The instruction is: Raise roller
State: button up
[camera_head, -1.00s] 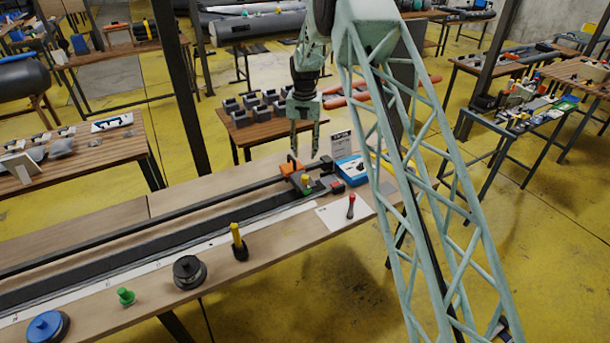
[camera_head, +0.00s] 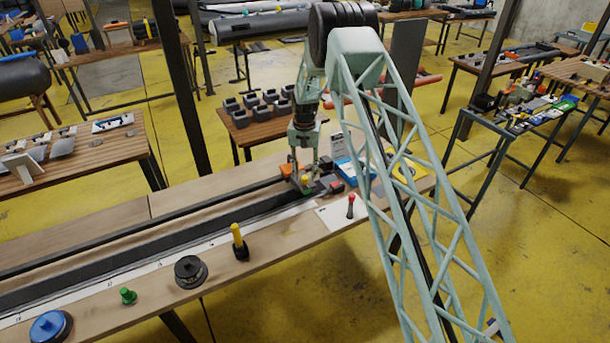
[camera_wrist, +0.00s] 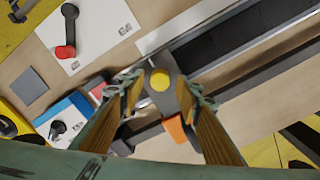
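A dark piece with a round yellow knob (camera_wrist: 160,80) stands at the right end of the long black track (camera_head: 180,228); it looks like the roller unit, though I cannot tell for sure. An orange block (camera_wrist: 175,128) sits beside it, also visible in the head view (camera_head: 286,171). My gripper (camera_head: 305,175) points down over this end. In the wrist view, its two fingers (camera_wrist: 160,86) are apart, one on each side of the yellow knob, with gaps showing. I cannot tell how far below the fingertips the knob is. Nothing is held.
A red-and-black tool (camera_head: 350,206) lies on a white sheet near the bench edge. A blue-and-white box (camera_wrist: 62,118) is close to my gripper. A yellow-handled tool (camera_head: 238,241), black disc (camera_head: 190,271), green knob (camera_head: 128,296) and blue disc (camera_head: 48,326) line the front edge.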

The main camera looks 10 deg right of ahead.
jog(key=shift+f, duration=0.45)
grip_shut()
jog(key=shift+w+r+b, duration=0.1)
jog(key=shift+w+b, duration=0.05)
jog(key=shift+b, duration=0.15)
jog(key=shift+w+a+r+b, duration=0.25)
jog(key=shift+w+r+b, duration=0.7)
jog(key=shift+b, duration=0.3)
jog(key=shift+w+a+r+b, duration=0.2)
jog(key=shift+w+r+b, duration=0.2)
jog(key=shift+r, duration=0.2)
